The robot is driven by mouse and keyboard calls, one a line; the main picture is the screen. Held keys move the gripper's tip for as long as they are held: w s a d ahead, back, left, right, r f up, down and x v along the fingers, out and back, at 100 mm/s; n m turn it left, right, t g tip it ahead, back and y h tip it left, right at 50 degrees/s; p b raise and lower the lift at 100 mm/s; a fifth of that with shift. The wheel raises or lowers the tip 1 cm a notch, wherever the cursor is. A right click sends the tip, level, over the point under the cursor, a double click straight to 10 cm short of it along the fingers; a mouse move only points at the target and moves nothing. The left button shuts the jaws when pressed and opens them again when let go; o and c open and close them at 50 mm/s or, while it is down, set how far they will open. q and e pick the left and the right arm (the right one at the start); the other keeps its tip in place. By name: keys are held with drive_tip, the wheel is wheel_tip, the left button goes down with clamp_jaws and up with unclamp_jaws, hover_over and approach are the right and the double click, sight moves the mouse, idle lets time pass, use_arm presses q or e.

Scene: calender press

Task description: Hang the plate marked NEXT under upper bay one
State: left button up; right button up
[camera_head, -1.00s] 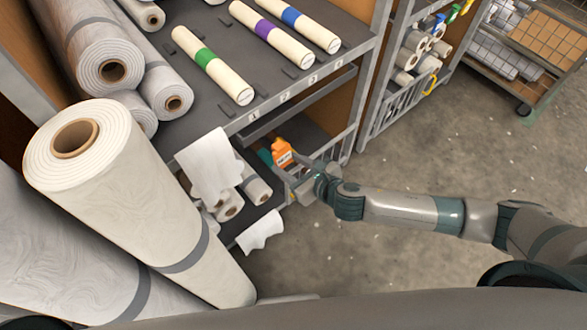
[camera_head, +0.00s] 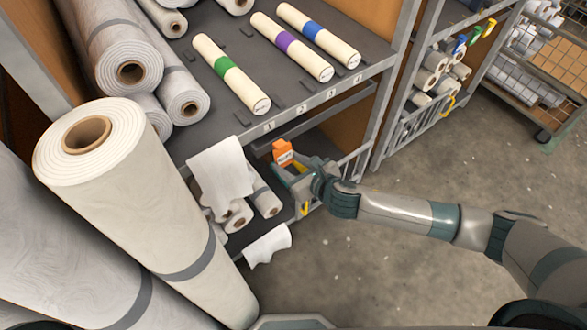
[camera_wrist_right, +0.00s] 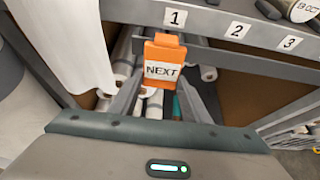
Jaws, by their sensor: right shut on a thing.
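The orange plate (camera_wrist_right: 164,62) reads NEXT on a white label in the right wrist view. It also shows in the head view (camera_head: 283,151), just in front of the shelf edge. My right gripper (camera_head: 291,166) is shut on this plate and holds it upright; its fingers flank the plate in the right wrist view (camera_wrist_right: 160,92). The bay label 1 (camera_wrist_right: 175,18) is on the upper shelf's front edge, just above the plate in that view; the label also shows in the head view (camera_head: 269,126). Whether the plate touches the edge or rail cannot be told. My left gripper is not in view.
White sheeting (camera_head: 221,173) hangs from the shelf left of the plate. Rolls with green (camera_head: 232,74), purple and blue bands lie on the upper shelf. A large upright roll (camera_head: 150,200) stands at left. Open floor (camera_head: 400,270) lies at right.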

sight(286, 161)
drive_tip(key=shift+w+a+b, duration=0.55)
drive_tip(key=shift+w+b, duration=0.1)
drive_tip(key=shift+w, duration=0.2)
drive_tip(key=shift+w+a+b, duration=0.55)
drive_tip(key=shift+w+b, duration=0.05)
drive_tip(key=shift+w, duration=0.25)
drive_tip(key=shift+f+b, duration=0.3)
drive_tip(key=shift+f, duration=0.55)
drive_tip(key=o, duration=1.4)
drive_tip(key=b+v, duration=0.2)
drive_tip(key=v, duration=1.5)
drive_tip(key=shift+s, duration=0.15)
